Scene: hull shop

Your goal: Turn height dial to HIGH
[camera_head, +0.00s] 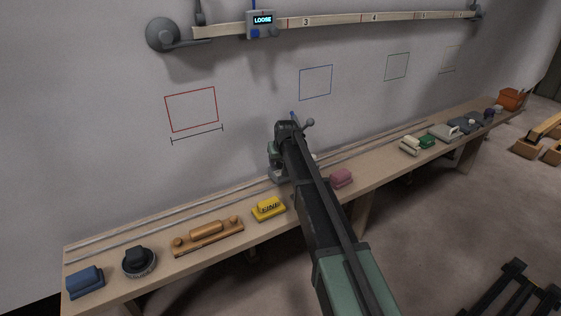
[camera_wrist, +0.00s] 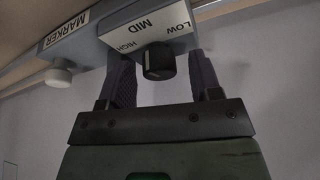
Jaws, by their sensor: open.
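In the wrist view the height dial (camera_wrist: 158,60) is a black knob on a grey housing, below a white plate (camera_wrist: 130,32) lettered LOW, MID and HIGH. My gripper (camera_wrist: 160,70) is open, with one dark finger on each side of the dial; gaps show between fingers and knob. In the head view my arm hides the dial and most of the grey-green device (camera_head: 275,155) on the bench.
A pale knob (camera_wrist: 58,77) labelled MARKER sits left of the dial. The bench (camera_head: 190,262) holds a yellow FINE block (camera_head: 268,209), a pink block (camera_head: 341,178) and a wooden plane-like tool (camera_head: 207,233). A display reading LOOSE (camera_head: 263,20) is on the wall rail.

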